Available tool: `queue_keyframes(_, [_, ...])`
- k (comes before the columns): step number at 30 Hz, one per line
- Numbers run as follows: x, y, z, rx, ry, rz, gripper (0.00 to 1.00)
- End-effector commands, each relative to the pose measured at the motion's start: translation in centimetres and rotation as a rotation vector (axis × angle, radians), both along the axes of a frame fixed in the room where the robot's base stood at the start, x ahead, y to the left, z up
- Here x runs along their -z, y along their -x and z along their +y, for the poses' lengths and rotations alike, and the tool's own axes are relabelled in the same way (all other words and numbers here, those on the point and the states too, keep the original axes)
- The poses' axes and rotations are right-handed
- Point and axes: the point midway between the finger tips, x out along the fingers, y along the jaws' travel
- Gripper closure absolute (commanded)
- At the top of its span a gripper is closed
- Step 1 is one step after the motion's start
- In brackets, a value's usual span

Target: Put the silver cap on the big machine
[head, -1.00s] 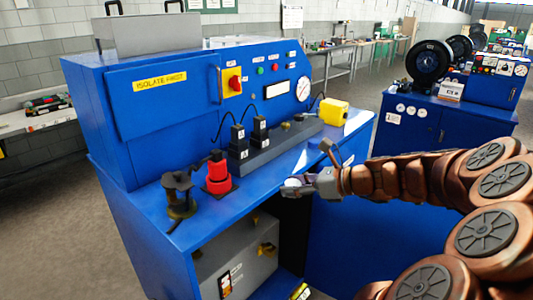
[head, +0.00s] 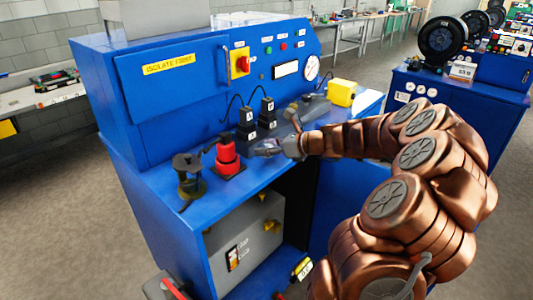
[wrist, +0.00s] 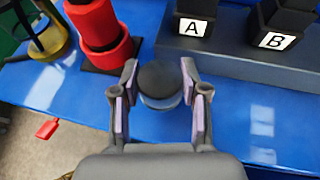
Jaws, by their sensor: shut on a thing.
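The big machine (head: 165,110) is a blue cabinet with a work shelf, left of centre in the head view. My gripper (head: 263,149) is above the front of that shelf, right of a red stepped cylinder (head: 227,157). In the wrist view my gripper (wrist: 160,95) is shut on a small round piece, dark on top with a silvery rim, which I take as the silver cap (wrist: 160,103). The fingers flank it on left and right. In the head view the cap is too small to make out clearly. Its underside is hidden.
A dark round fitting (head: 189,178) stands left of the red cylinder. Black blocks labelled A (wrist: 193,28) and B (wrist: 277,41) stand on a grey bar behind. A yellow block (head: 342,93) is at the shelf's right. A grey box (head: 245,235) sits below.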

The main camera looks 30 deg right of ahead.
Motion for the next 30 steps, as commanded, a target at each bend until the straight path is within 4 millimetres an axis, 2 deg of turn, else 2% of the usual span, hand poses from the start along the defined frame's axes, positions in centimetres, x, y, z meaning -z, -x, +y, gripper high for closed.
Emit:
queue_keyframes(5, [0.4,-0.5,0.0,0.0,-0.002,0.0,0.7])
queue_keyframes(13, [3.2,-0.5,-0.1,0.002,-0.003,-0.001,0.7])
queue_keyframes(26, [3.8,-0.4,-0.1,0.002,0.0,-0.002,0.7])
queue_keyframes(27, [3.8,-0.4,-0.1,0.002,0.0,-0.001,0.54])
queue_keyframes(30, [3.8,-0.4,0.0,0.002,0.0,-0.001,0.44])
